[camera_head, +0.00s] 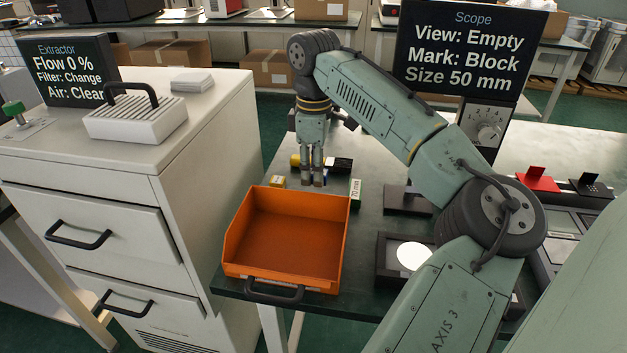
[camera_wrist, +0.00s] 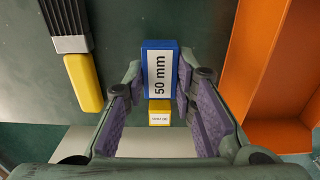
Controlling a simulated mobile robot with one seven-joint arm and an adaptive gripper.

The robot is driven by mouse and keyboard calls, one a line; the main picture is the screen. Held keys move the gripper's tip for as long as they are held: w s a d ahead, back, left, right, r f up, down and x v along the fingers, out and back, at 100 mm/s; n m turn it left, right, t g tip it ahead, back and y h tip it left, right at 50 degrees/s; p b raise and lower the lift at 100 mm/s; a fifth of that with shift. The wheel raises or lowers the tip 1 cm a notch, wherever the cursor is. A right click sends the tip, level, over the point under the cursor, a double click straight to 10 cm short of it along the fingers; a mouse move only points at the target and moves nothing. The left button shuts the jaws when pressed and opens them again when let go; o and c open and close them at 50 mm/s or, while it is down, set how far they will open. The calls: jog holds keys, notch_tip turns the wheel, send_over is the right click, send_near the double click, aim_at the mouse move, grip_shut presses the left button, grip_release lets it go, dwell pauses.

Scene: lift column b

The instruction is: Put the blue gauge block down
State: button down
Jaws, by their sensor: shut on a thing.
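The blue gauge block (camera_wrist: 160,75) has a white label reading "50 mm". In the wrist view it sits between the two finger pads of my gripper (camera_wrist: 158,82), which is shut on it. In the head view my gripper (camera_head: 318,182) points down just behind the orange tray (camera_head: 232,240), with its fingertips low over the dark green bench. The blue block is not clearly visible there. I cannot tell whether it touches the bench.
A small yellow block (camera_head: 278,181) lies left of my gripper and a green "70 mm" block (camera_head: 355,190) lies right. A yellow-handled black brush (camera_head: 340,164) lies behind. The tray (camera_wrist: 254,90) is close by, empty. The scope sign (camera_head: 468,50) reads "View: Empty".

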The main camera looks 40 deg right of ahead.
jog(key=shift+f, duration=1.5)
jog(key=shift+f, duration=0.15)
jog(key=c, duration=1.3)
grip_release()
notch_tip(320, 180, up, 12)
jog(key=shift+r, duration=0.15)
